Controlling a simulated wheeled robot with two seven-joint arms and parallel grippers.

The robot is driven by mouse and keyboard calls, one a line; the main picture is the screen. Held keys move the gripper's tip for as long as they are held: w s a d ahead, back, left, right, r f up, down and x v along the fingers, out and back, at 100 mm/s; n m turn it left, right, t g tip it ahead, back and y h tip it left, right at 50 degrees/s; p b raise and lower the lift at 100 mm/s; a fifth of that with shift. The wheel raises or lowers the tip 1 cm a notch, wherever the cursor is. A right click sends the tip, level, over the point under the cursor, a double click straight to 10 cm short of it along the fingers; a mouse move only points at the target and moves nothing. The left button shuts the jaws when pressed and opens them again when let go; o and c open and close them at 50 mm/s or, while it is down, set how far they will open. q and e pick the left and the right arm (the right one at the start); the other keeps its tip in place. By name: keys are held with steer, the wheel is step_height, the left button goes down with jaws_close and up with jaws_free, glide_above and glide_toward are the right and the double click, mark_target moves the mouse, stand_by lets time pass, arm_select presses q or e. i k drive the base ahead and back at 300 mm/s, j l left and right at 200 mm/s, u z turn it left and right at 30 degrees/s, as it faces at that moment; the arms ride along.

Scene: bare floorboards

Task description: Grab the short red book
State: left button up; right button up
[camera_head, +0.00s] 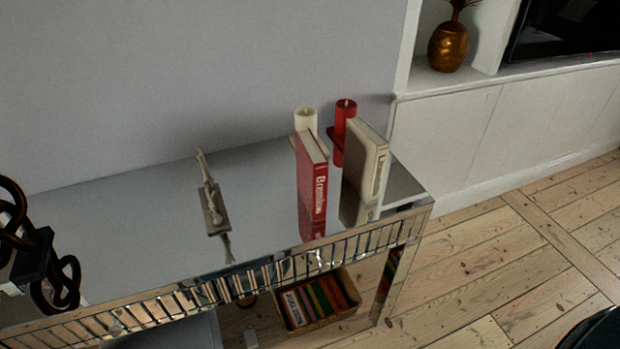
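A red book (312,185) with pale lettering on its spine stands upright on a mirrored console table (265,190), towards its right end. A cream book (366,168) stands upright to its right, with a narrow gap between them. It looks a little taller than the red one. The shiny top mirrors things, so the lower edges of the books are hard to tell from their reflections. Neither of my grippers is in view.
A cream candle (305,118) and a red candle (346,108) stand behind the books. A small figurine (211,200) stands left of them, and a dark chain-like ornament (35,255) at the far left. A basket of books (318,300) sits below. Floor (480,270) is clear at right.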

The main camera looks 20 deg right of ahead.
mark_target(313, 164)
steer(key=l+z, duration=0.25)
steer(key=l, duration=0.75)
steer(key=i+l+z, duration=0.2)
steer(key=l, duration=0.75)
steer(key=k+l, duration=0.05)
steer(key=k, duration=0.05)
